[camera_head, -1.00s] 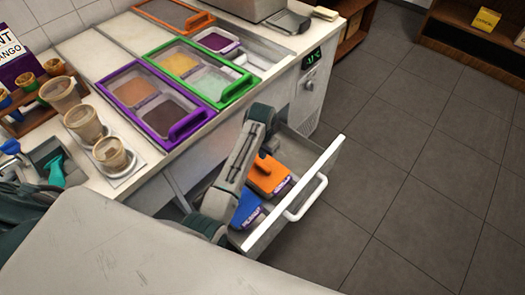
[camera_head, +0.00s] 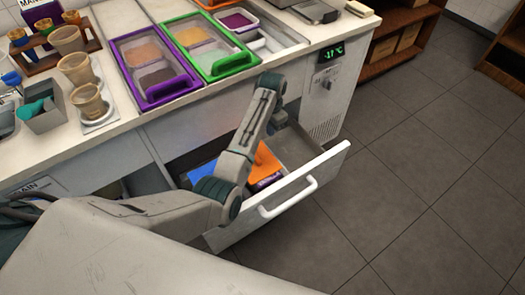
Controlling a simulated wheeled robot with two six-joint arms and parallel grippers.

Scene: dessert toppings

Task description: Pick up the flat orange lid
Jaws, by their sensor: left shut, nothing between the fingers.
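A flat orange lid (camera_head: 267,166) lies in the open white drawer (camera_head: 293,197) below the counter, over something with a purple label. My arm link covers its left part. A blue flat piece (camera_head: 203,173) lies to its left in the drawer. My right gripper is not in view.
The drawer front with its white handle (camera_head: 288,198) juts out over the grey tile floor. On the counter stand purple-framed (camera_head: 150,100) and green-framed (camera_head: 222,74) lidded topping bins. Cups (camera_head: 88,102) stand at the left. The floor on the right is clear.

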